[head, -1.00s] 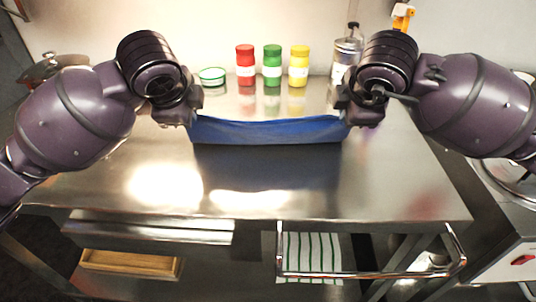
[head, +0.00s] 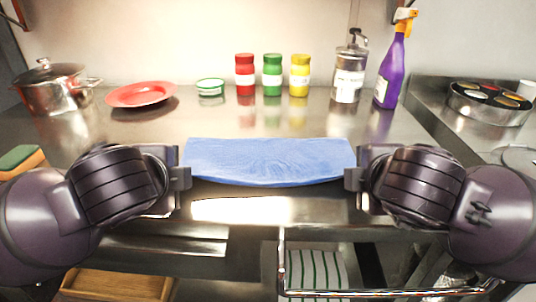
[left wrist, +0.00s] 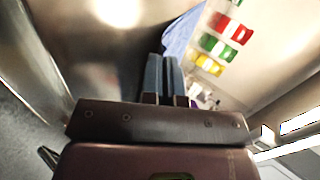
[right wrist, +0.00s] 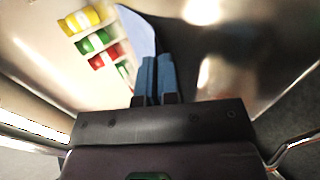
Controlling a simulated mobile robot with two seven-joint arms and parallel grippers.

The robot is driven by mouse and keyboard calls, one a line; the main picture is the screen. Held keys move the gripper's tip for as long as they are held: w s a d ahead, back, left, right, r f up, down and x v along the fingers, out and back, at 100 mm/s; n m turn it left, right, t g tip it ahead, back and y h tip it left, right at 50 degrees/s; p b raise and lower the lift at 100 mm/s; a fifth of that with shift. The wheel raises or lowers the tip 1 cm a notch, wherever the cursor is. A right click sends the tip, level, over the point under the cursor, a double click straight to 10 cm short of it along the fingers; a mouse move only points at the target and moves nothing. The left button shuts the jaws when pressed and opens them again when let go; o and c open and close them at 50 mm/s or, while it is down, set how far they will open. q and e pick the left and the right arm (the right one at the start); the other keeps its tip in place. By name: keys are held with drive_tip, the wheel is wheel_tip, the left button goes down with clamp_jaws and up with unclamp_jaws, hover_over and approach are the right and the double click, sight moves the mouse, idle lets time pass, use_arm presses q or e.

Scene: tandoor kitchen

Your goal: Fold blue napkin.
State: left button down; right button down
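The blue napkin (head: 270,160) is stretched between my two grippers near the front of the steel table. Its near edge sags a little between them, and its far part lies back over the tabletop. My left gripper (head: 184,178) is shut on the napkin's near left corner. In the left wrist view its blue fingers (left wrist: 164,75) are together, with the napkin (left wrist: 180,38) at their tips. My right gripper (head: 352,178) is shut on the near right corner. In the right wrist view its fingers (right wrist: 156,76) are together against the napkin (right wrist: 138,32).
Red (head: 245,76), green (head: 272,76) and yellow (head: 300,76) jars stand behind the napkin. A striped towel (head: 316,270) hangs at the table's front rail.

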use_arm(q)
drive_tip(key=c, duration=1)
unclamp_jaws()
use_arm(e)
drive_tip(key=c, duration=1)
unclamp_jaws()
use_arm(q)
wheel_tip(320, 180, up, 9)
drive_tip(key=s, duration=0.2)
drive_tip(key=shift+s+r, duration=0.15)
drive_tip(key=shift+s, duration=0.15)
use_arm(e)
wheel_tip(320, 180, up, 10)
drive_tip(key=s, duration=0.2)
drive_tip(key=shift+s+f, duration=0.2)
drive_tip(key=shift+s, duration=0.1)
drive_tip(key=shift+a, duration=0.1)
